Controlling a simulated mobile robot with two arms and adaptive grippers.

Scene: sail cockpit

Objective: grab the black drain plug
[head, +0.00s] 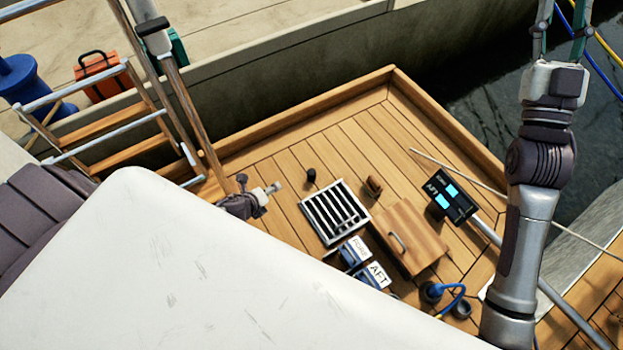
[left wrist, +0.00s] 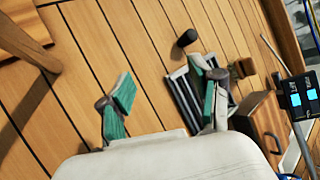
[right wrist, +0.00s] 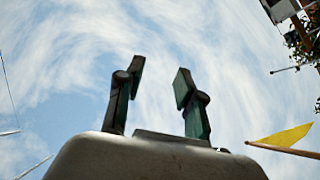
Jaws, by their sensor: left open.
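The black drain plug (head: 311,176) looks like a small dark cylinder on the teak deck, just behind the grating. It also shows in the left wrist view (left wrist: 187,38), beyond my fingertips. My left gripper (head: 272,190) is to the left of the plug and apart from it. The white surface in front hides part of the left arm. My right gripper (head: 561,40) is raised at the upper right, away from the plug. Its fingers (right wrist: 157,88) are apart and empty against the sky.
A metal-framed grating (head: 335,212) lies beside the plug, with a small brown block (head: 374,186) and a wooden hatch (head: 410,237) to the right. FORE and AFT labelled blocks (head: 377,275) stand in front. A ladder (head: 125,120) is at left. Deck behind the plug is clear.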

